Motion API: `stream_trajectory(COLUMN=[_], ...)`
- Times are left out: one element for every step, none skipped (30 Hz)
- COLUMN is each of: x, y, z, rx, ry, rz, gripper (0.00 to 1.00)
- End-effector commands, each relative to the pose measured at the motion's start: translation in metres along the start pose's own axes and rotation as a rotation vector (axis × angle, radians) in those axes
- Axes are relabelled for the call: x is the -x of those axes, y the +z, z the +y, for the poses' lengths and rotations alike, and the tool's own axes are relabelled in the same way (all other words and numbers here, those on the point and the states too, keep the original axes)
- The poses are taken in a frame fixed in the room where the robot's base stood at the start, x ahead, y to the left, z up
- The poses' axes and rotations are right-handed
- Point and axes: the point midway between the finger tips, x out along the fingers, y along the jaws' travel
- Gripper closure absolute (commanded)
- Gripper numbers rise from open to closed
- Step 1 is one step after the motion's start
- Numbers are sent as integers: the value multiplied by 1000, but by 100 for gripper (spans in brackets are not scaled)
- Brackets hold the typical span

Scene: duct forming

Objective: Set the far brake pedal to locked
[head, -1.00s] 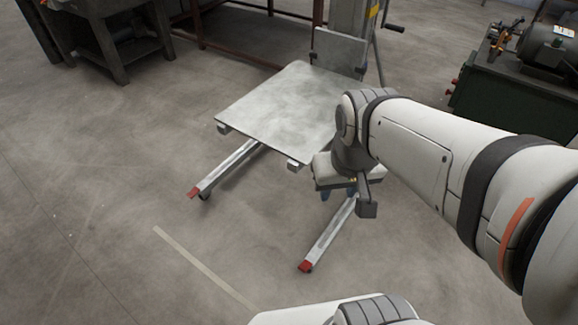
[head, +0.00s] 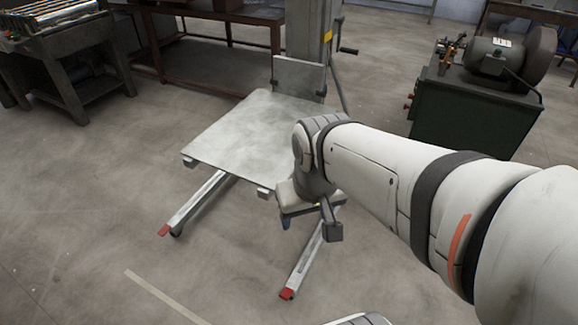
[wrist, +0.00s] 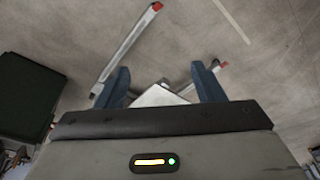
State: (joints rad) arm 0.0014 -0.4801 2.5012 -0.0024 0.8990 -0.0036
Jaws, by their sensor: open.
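The lifting cart has a flat grey platform (head: 245,140) and two low legs with red end caps. The left leg (head: 197,203) and right leg (head: 303,262) point toward me, with a dark caster visible near the left leg's tip. I cannot make out a brake pedal in either view; the cart's far base is hidden behind the platform and my arm. My gripper (head: 285,223) is right of the platform's near corner, above the right leg. In the wrist view its two blue fingers (wrist: 160,68) are apart, with a pale plate corner (wrist: 162,96) beyond them.
A green machine cabinet (head: 465,120) with a motor stands at the back right. A brown steel table (head: 205,55) and a grey workbench (head: 70,65) are at the back left. The floor at the front left is clear, with a pale painted line (head: 165,298).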

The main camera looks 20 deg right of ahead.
Motion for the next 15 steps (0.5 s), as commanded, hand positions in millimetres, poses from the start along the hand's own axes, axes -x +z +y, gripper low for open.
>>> stream_trajectory(x=[0,0,0,0,0,0,0,0,0,0,0,-1,-4,-8,-15], y=[0,0,0,0,0,0,0,0,0,0,0,0,-1,-2,-5], z=[0,0,0,0,0,0,0,0,0,0,0,0,0,0,0], rx=[0,0,0,0,0,0,0,0,0,0,0,3,10,20,42], ry=[0,0,0,0,0,0,0,0,0,0,0,0,0,0,0], rz=[0,0,0,0,0,0,0,0,0,0,0,-1,-2,-4,-7], gripper=[38,38,38,38,38,38,38,38,38,38,38,38,38,38,38])
